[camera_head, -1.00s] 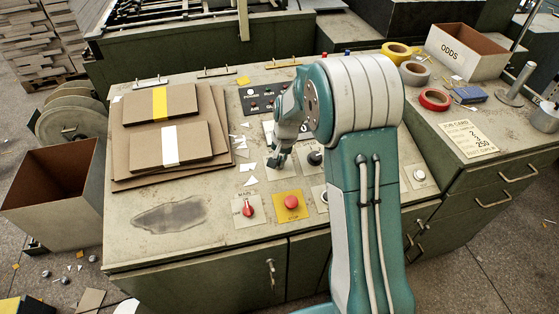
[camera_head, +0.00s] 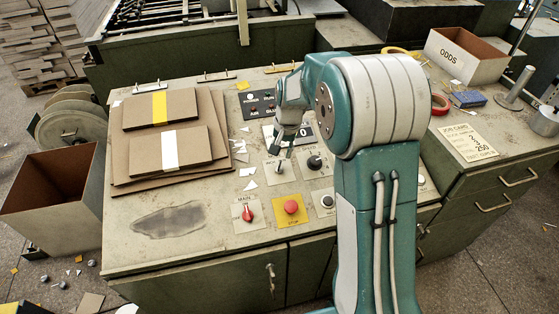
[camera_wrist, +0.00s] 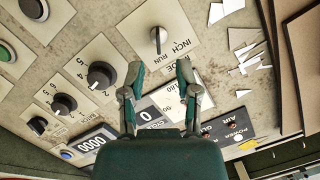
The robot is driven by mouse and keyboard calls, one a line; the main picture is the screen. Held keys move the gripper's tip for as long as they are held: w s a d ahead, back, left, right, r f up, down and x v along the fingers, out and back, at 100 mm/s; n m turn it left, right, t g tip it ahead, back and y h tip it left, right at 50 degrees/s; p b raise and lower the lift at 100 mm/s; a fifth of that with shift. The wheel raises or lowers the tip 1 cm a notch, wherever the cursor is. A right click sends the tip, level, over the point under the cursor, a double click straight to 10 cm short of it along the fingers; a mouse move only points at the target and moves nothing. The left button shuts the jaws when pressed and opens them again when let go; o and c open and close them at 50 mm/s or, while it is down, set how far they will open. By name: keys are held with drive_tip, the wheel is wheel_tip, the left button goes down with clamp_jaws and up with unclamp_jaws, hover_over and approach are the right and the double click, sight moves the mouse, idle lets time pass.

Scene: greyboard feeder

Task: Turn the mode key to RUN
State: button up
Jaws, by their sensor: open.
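The mode key (camera_wrist: 158,38) is a small grey key standing on a pale plate in the wrist view. The plate (camera_wrist: 140,25) carries the words RUN, INCH and MODE, upside down or tilted there. The key's flat grip points roughly up and down in that picture, not clearly at either word. My gripper (camera_wrist: 160,72) is open and empty, its fingertips apart to either side, just short of the key in the picture. In the head view the key (camera_head: 279,166) shows just in front of my gripper (camera_head: 281,150). The height gap is hard to judge.
Black knobs (camera_wrist: 100,75) sit close beside the key plate. A counter (camera_wrist: 75,148) lies by my gripper. Paper scraps (camera_wrist: 240,45) and stacked greyboard (camera_head: 165,130) are on the other side. A red main switch (camera_head: 247,213) and red stop button (camera_head: 291,207) are nearer the front.

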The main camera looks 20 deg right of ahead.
drive_tip(key=r, duration=0.5)
drive_tip(key=shift+s+d+r, duration=0.15)
drive_tip(key=shift+d+r, duration=0.15)
drive_tip(key=s+a+r+n+t, duration=0.1)
drive_tip(key=s+r+n+t, duration=0.15)
drive_tip(key=s+r, duration=0.9)
drive_tip(key=s+n+t+h, duration=0.1)
drive_tip(key=s+n+t, duration=0.1)
drive_tip(key=s, duration=1.4)
drive_tip(key=shift+s+f+n, duration=0.25)
drive_tip(key=shift+s+n, duration=0.15)
drive_tip(key=shift+n, duration=0.35)
drive_tip(key=shift+a, duration=0.1)
